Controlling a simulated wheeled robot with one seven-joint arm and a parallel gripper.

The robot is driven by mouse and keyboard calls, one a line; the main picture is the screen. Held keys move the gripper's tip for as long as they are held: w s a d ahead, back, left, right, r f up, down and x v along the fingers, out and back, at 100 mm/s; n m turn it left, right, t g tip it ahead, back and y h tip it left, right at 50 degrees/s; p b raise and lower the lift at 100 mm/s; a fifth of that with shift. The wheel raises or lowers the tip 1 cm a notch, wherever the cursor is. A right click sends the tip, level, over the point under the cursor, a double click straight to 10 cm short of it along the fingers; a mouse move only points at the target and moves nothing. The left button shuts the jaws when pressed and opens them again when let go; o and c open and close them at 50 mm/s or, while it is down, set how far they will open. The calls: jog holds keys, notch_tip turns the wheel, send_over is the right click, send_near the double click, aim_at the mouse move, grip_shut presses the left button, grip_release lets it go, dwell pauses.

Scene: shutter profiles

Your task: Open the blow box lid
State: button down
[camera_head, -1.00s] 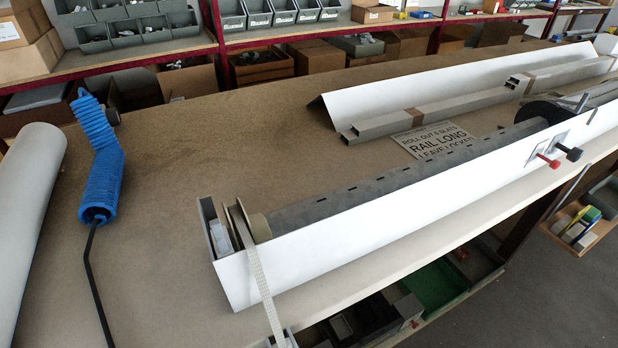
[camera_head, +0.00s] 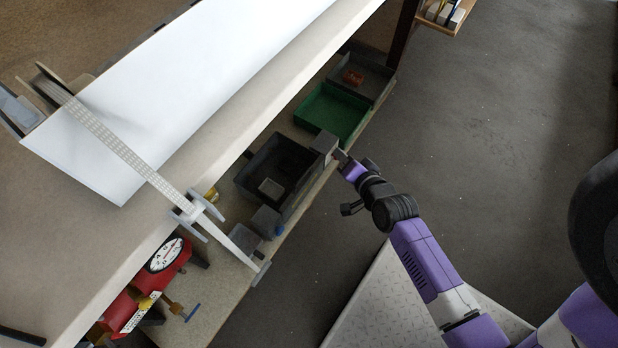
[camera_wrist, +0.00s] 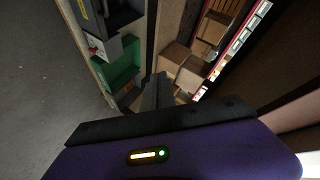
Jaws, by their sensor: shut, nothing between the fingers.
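I cannot tell for sure which container is the blow box, and no lid stands out clearly. On the low shelf under the bench, a dark open-topped box (camera_head: 250,180) holds a small grey piece. A small grey block (camera_head: 323,143) is at its right corner. My gripper (camera_head: 341,157) is beside this block at the shelf's front edge, shut and empty; contact with the block is too small to tell. In the wrist view my gripper's dark fingers (camera_wrist: 155,92) point away from the camera along the shelf, with a green tray (camera_wrist: 122,65) to their left.
The green tray (camera_head: 332,112) and a grey tray (camera_head: 358,80) stand farther along the shelf. A red unit with a round gauge (camera_head: 166,254) is at lower left. The floor (camera_head: 500,120) is clear.

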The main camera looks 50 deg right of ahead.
jog(key=w+d+f+m+g+y+b, duration=0.1)
jog(key=d+f+m, duration=0.2)
jog(key=f+m, duration=0.15)
jog(key=w+d+f+m+g+b, duration=0.1)
jog(key=w+d+f+m, duration=0.15)
jog(key=f, duration=0.35)
jog(key=m+g+y+b, duration=0.2)
jog(key=m+y+b, duration=0.35)
jog(key=m, duration=0.65)
send_near(303, 181)
jog(key=shift+x, duration=2.65)
jog(key=shift+r+p, duration=0.15)
jog(key=shift+p, duration=0.2)
